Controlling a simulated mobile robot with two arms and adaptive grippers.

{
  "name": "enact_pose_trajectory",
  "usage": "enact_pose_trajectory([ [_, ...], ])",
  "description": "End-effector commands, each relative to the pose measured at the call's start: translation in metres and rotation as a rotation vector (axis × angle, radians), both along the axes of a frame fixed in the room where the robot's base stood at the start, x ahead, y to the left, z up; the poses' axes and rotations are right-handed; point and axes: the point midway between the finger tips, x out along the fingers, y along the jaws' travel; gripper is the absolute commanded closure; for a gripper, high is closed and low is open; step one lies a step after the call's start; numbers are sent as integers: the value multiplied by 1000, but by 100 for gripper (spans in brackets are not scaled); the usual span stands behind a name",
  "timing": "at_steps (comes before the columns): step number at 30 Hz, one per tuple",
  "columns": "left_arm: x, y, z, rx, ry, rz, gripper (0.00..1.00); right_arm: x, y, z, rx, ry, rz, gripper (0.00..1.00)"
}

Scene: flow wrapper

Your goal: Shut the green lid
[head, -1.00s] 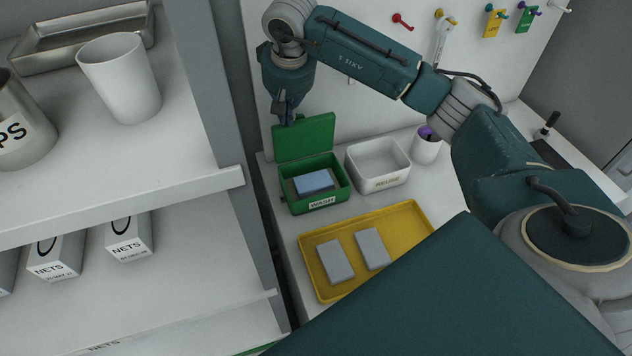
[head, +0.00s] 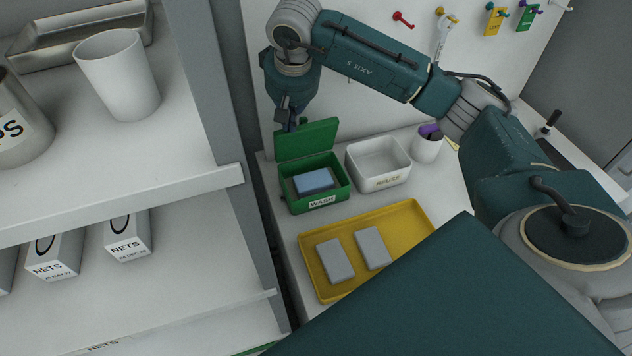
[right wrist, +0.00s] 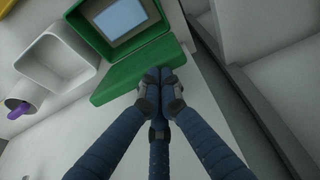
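The green box (head: 321,205) labelled WASH stands on the counter with a blue block (head: 314,181) inside. My left gripper is out of view.
A white box (head: 379,180) and a cup (head: 426,149) with a purple item stand right of the green box. A yellow tray (head: 421,214) with two grey blocks lies in front. A shelf post (head: 226,120) rises close on the left.

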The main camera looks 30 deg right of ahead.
Motion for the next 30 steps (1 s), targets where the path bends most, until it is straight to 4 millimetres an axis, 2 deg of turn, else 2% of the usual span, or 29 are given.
enact_pose_trajectory([
  [19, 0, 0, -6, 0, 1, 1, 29, -25, 6, -3, -1, -1, 0, 100],
  [30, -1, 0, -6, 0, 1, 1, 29, -28, 7, -3, 0, 0, -1, 100],
])
